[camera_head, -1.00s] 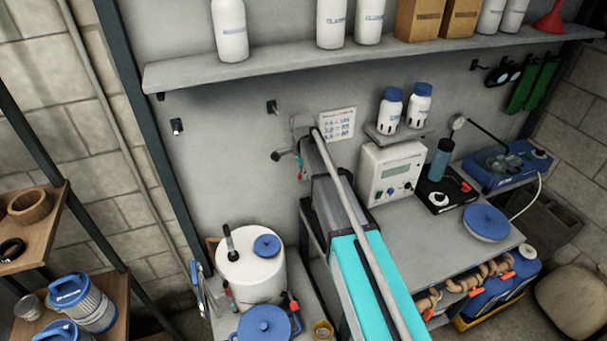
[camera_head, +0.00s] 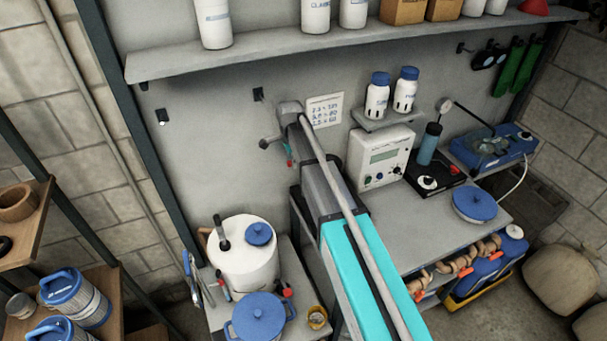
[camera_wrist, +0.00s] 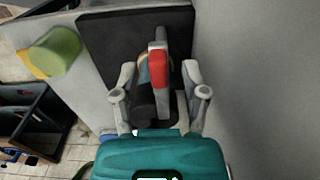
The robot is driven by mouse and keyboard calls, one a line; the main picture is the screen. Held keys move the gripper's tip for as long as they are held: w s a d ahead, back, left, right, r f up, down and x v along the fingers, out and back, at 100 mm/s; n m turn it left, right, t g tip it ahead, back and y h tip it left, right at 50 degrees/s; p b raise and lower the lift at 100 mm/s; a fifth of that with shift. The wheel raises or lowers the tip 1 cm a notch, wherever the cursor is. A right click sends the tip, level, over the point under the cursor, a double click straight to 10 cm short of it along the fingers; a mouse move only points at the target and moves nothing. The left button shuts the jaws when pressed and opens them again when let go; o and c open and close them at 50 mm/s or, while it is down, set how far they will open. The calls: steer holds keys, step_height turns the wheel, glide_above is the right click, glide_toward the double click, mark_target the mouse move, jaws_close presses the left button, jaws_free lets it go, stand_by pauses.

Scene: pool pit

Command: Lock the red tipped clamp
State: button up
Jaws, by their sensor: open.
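In the wrist view, a red-tipped handle (camera_wrist: 159,70), which looks like the clamp, stands between the two fingers of my gripper (camera_wrist: 159,80). Its grey part runs on beyond the red, over a dark plate (camera_wrist: 100,38). A black rounded part (camera_wrist: 144,103) is beside it, nearer to my gripper's teal body. My gripper is open, with a finger on either side of the red part. I cannot tell whether either finger touches it. Whether the clamp is locked cannot be told.
A yellow-green cylinder (camera_wrist: 55,50) stands left of the dark plate. A plain grey surface fills the right of the wrist view. In the head view, a white tank (camera_head: 243,267) and blue-lidded pot (camera_head: 259,318) are left of my arm; a control box (camera_head: 379,157) is right.

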steer(key=shift+s+n, duration=0.15)
steer(key=shift+n, duration=0.15)
steer(key=s+d+n, duration=0.3)
steer(key=d+n, duration=0.2)
steer(key=n, duration=1.1)
step_height(320, 180, up, 14)
steer(key=p, duration=1.4)
steer(key=s+d+f+b, duration=0.2)
steer(key=s+f+b, duration=0.5)
steer(key=s+d+f+m+b, duration=0.1)
steer(key=s+d+f+b, duration=0.2)
steer(key=s+f+b, duration=0.4)
steer(key=s+d+f+m+b, duration=0.1)
steer(key=s+d+f+b, duration=0.2)
steer(key=s+f+b, duration=0.4)
steer(key=shift+s+d+f+b, duration=0.2)
steer(key=shift+s+f+b, duration=0.15)
steer(key=shift+s, duration=0.35)
stand_by(0.5)
